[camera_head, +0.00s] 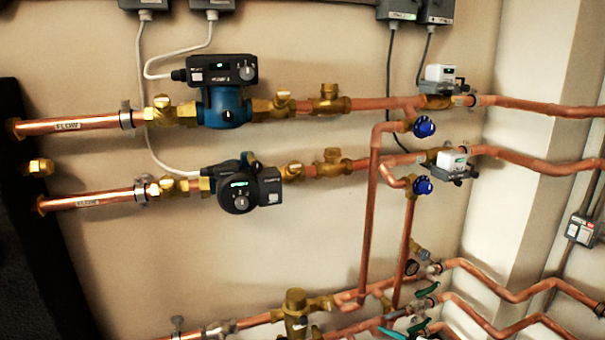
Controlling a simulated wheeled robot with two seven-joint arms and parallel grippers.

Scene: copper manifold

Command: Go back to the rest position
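Neither of my grippers shows in the head view, and no arm of mine can be made out. The copper manifold fills the view. Its upper copper pipe (375,103) carries a blue pump (223,105) with a black head. Its second copper pipe (100,199) carries another pump with a round black head (238,197). Two blue round handwheels, an upper one (424,126) and a lower one (423,186), sit at the right on the pipe branches. Two white-topped valve actuators, an upper one (440,74) and a lower one (452,160), sit beside them.
Lower pipes (470,266) with a brass fitting (295,306) and green levers (427,291) run along the bottom, partly cut off. Grey boxes (402,9) with hanging cables are at the top. A dark upright panel (40,240) stands at the left. A wall corner juts out right.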

